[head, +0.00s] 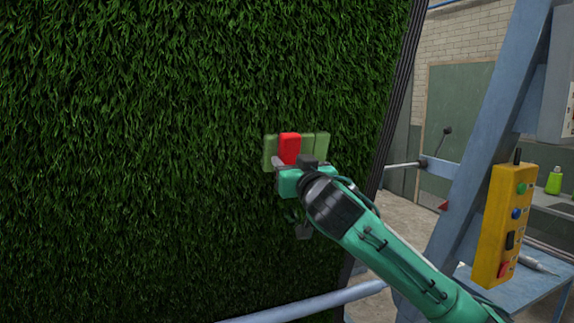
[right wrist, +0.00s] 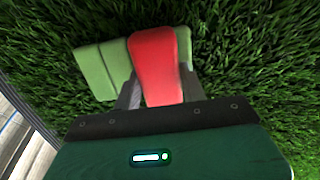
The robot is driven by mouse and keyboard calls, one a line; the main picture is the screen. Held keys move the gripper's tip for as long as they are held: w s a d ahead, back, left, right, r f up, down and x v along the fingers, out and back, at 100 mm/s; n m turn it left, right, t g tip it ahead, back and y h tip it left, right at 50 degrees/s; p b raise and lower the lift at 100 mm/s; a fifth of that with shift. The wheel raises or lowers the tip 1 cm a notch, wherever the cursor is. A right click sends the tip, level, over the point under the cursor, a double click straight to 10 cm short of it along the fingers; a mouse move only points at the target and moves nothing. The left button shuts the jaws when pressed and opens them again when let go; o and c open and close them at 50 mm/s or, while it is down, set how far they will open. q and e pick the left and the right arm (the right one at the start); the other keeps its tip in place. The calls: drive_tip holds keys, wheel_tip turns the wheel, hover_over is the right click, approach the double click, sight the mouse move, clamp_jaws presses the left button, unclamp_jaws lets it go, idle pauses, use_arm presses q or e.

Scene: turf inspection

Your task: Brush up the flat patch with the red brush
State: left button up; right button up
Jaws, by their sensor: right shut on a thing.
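The red brush (head: 289,147) is at the upright turf panel (head: 150,130), right of the middle in the head view. My right gripper (head: 291,167) is shut on its red handle, which also shows between the fingers in the right wrist view (right wrist: 156,62). A pale green block (right wrist: 101,70) shows behind and on both sides of the handle, against the grass; it looks like the brush's head. I cannot tell whether bristles touch the grass. No flat patch stands out clearly; the turf behind the brush is hidden. My left gripper is not in view.
The turf's dark right edge (head: 398,95) stands close to my right arm. A blue frame (head: 487,130) carries a yellow control box (head: 503,222) at the right. A blue rail (head: 310,303) crosses low in front. The turf left of the brush is clear.

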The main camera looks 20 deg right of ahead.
drive_tip(key=shift+d, duration=0.9)
drive_tip(key=shift+w+d, duration=0.1)
drive_tip(key=shift+d, duration=0.95)
drive_tip(key=shift+d, duration=0.15)
drive_tip(key=shift+d, duration=1.6)
drive_tip(key=shift+w+d, duration=0.1)
drive_tip(key=shift+d, duration=1.2)
drive_tip(key=shift+d, duration=0.1)
drive_tip(key=shift+d, duration=0.8)
drive_tip(key=a+p, duration=0.1)
drive_tip(key=a, duration=0.7)
drive_tip(key=shift+a, duration=0.25)
